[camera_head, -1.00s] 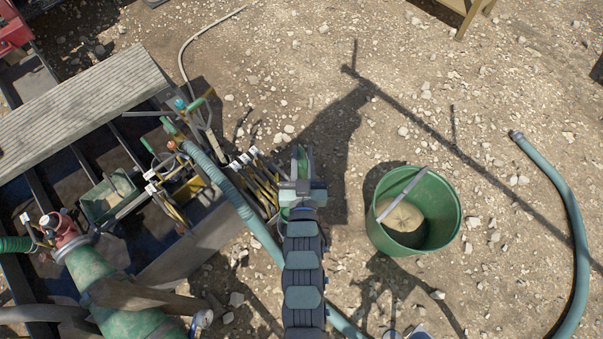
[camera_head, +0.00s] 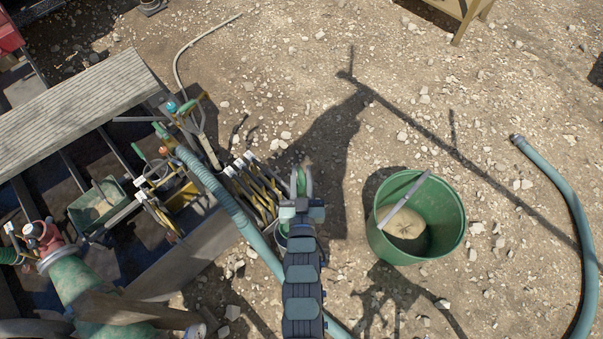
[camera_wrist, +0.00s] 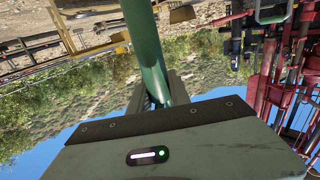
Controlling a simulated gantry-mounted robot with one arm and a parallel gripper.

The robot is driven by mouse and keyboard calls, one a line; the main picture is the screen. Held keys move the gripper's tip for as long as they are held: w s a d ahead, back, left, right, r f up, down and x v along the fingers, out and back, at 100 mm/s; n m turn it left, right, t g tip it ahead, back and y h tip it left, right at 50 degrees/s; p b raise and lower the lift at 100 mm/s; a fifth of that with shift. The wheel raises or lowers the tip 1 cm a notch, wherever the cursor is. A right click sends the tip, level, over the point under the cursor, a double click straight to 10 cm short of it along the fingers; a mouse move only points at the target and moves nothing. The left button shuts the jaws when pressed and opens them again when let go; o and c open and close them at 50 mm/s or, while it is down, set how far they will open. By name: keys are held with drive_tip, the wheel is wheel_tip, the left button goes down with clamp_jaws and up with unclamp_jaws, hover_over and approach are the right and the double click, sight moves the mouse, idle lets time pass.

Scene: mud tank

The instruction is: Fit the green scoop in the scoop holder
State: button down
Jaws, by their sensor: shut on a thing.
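My gripper (camera_head: 300,205) is at the middle of the head view, at the far end of my arm and just right of the row of yellow-handled tools. In the wrist view my gripper (camera_wrist: 155,98) is shut on the green scoop (camera_wrist: 144,45), a green rod-like part running up from between the jaws. In the head view only a small green piece of the scoop (camera_head: 301,180) shows beyond the gripper. The scoop's full shape is not visible. I cannot tell for sure which part of the tank side is the scoop holder.
Several yellow-handled tools (camera_head: 256,186) stand along the tank edge, close left of my gripper. A blue-green hose (camera_head: 215,190) crosses beside them. A green bucket (camera_head: 452,226) stands on the ground to the right, with a round tan thing inside. Open gravel lies beyond.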

idle(0.6)
wheel_tip(320, 180, down, 8)
drive_tip(key=b, duration=0.2)
drive_tip(key=shift+b, duration=0.35)
idle(0.4)
drive_tip(key=shift+f, duration=0.1)
wheel_tip(320, 180, down, 7)
drive_tip(key=b, duration=0.2)
drive_tip(key=shift+b, duration=0.4)
idle(0.4)
idle(0.3)
drive_tip(key=shift+f+b, duration=0.8)
drive_tip(key=shift+f, duration=1)
drive_tip(key=shift+f+b, duration=0.3)
drive_tip(key=shift+f, duration=0.3)
drive_tip(key=c, duration=1.1)
unclamp_jaws()
